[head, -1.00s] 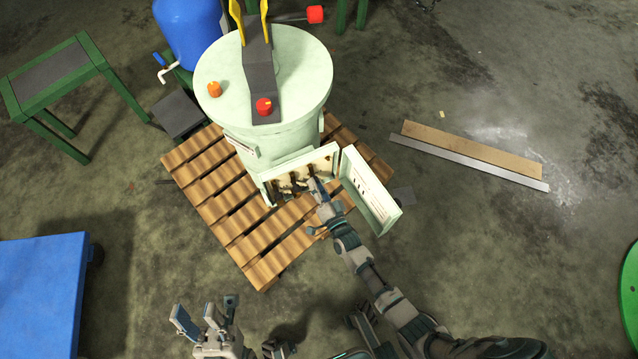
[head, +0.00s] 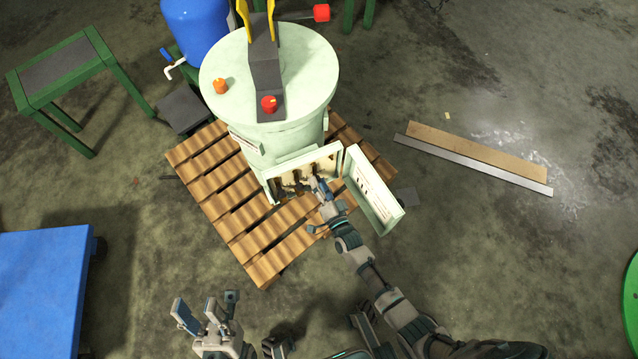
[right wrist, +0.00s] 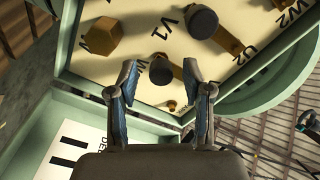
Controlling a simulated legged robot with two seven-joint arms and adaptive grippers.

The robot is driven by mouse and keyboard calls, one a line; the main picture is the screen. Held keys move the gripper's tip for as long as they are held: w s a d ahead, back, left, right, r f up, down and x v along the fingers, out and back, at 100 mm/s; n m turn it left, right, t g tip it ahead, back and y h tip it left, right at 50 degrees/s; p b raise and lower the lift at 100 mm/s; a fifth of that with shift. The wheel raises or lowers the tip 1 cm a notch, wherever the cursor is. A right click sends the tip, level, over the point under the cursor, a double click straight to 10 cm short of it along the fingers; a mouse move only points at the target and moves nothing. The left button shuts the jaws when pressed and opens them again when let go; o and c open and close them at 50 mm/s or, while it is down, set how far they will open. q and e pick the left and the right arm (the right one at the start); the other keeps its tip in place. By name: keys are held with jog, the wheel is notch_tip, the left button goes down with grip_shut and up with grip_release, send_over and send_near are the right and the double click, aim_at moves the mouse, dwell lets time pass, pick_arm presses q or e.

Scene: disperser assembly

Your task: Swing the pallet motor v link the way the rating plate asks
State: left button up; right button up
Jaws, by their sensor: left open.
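The open terminal box (head: 305,172) is at the foot of the pale green motor (head: 268,85) on the pallet. In the right wrist view its cream panel (right wrist: 130,58) carries brass link bars with dark round knobs and marks such as V1, U2 and W2. My right gripper (right wrist: 160,68) is open, its blue-padded fingers either side of a dark knob (right wrist: 161,72) below the V1 mark; I cannot tell contact. The rating plate (right wrist: 70,150) shows black bars and part of a word starting "DE" on the open lid (head: 372,188). My left gripper (head: 197,308) is open and empty, low in the head view.
The wooden pallet (head: 225,195) lies under the motor. A blue tank (head: 195,30) and a green-framed table (head: 62,75) are behind left. A blue surface (head: 40,290) is at lower left. Two flat strips (head: 478,155) lie on the floor at right.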

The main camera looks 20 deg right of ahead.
jog(key=s, duration=1.2)
jog(key=shift+d, duration=0.45)
jog(key=shift+f, duration=0.1)
